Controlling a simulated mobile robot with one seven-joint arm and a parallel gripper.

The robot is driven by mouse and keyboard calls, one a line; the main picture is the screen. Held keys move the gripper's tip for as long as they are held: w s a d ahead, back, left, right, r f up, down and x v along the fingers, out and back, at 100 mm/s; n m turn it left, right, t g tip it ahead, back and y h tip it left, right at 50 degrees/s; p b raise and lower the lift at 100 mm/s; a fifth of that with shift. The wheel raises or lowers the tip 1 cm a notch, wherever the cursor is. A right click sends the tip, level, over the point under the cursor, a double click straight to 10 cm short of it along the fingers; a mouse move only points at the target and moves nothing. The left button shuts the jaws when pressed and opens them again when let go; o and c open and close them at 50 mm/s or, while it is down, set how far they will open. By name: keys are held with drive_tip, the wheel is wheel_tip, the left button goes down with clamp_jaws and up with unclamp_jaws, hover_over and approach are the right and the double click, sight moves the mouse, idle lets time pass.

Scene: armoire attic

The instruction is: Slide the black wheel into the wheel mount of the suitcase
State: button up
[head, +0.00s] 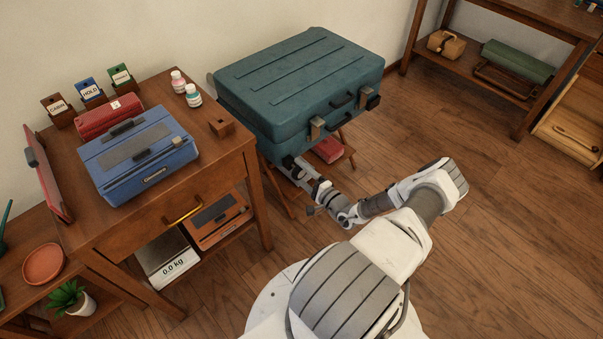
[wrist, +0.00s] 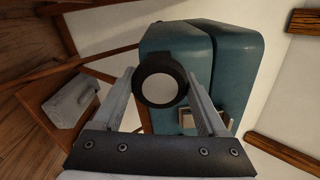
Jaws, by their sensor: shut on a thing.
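The teal suitcase (head: 300,85) rests on a low wooden stand beside the desk; its corner and side also fill the middle of the wrist view (wrist: 232,70). My gripper (head: 292,163) is at the suitcase's lower left corner, partly hidden beneath it. In the wrist view my gripper (wrist: 162,88) is shut on the black wheel (wrist: 160,78), which has a pale round hub. The wheel lies in front of the suitcase's edge; whether it touches cannot be told. The wheel mount is not clearly visible.
The wooden desk (head: 235,165) stands close to the left of my gripper, with a blue case (head: 138,155) and small bottles on top. A stand leg (head: 277,190) is near the gripper. A red object (head: 328,149) lies under the suitcase. The floor to the right is free.

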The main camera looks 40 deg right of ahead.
drive_tip(key=shift+w+a, duration=0.1)
drive_tip(key=shift+w, duration=1.05)
drive_tip(key=o, duration=1.3)
drive_tip(key=s, duration=0.5)
drive_tip(key=s+d+p, duration=0.1)
drive_tip(key=s, duration=0.5)
drive_tip(key=s+p, duration=0.1)
drive_tip(key=s, duration=0.5)
drive_tip(key=shift+s+d, duration=0.15)
drive_tip(key=shift+s, duration=0.05)
